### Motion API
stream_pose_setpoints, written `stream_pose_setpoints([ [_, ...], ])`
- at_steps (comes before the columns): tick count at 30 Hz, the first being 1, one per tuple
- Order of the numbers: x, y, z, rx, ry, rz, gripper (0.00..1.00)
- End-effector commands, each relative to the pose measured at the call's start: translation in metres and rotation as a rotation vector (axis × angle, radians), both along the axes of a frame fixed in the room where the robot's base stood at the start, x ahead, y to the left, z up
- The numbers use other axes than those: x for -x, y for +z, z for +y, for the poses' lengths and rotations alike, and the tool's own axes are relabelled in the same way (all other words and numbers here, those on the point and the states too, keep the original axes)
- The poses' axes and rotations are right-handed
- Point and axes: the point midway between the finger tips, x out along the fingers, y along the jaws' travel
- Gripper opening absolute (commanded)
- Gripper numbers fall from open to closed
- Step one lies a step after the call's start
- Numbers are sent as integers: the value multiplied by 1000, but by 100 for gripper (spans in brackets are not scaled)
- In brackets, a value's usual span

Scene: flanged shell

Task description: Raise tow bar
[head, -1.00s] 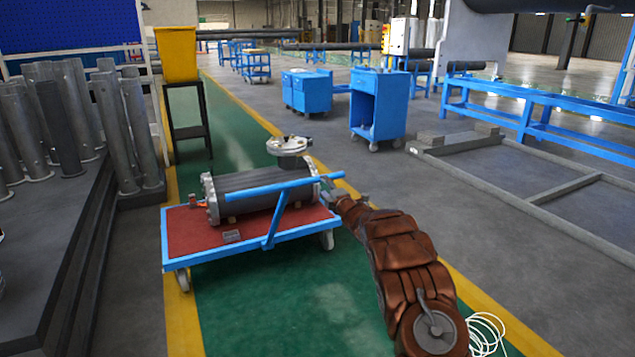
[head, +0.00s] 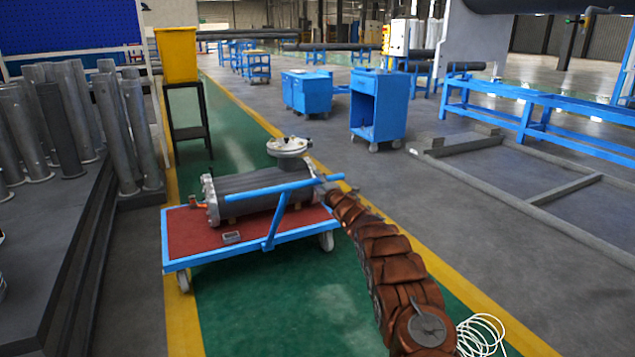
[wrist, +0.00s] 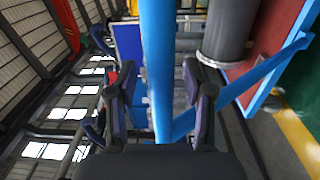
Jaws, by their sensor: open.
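The blue tow bar (head: 285,188) rises on a slanted blue shaft (head: 276,226) from the front of the cart (head: 225,258), with its crossbar well above the red deck. In the wrist view the blue crossbar (wrist: 158,60) runs upright between the two fingers of my gripper (wrist: 158,100). The fingers are open, one on each side, with visible gaps to the bar. In the head view my gripper (head: 326,191) is small and partly hidden near the crossbar's right end.
A grey flanged shell (head: 262,190) lies on the cart, with a round flange (head: 290,146) on top. Grey pipes (head: 65,125) stand on the left. A black stand with a yellow bin (head: 176,54) is behind the cart.

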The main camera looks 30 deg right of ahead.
Motion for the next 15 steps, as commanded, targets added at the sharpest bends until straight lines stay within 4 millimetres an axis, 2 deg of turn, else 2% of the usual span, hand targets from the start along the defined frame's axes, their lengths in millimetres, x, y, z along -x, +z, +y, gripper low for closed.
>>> stream_pose_setpoints([
  [15, -5, -1, 0, 1, -2, 1, 52],
])
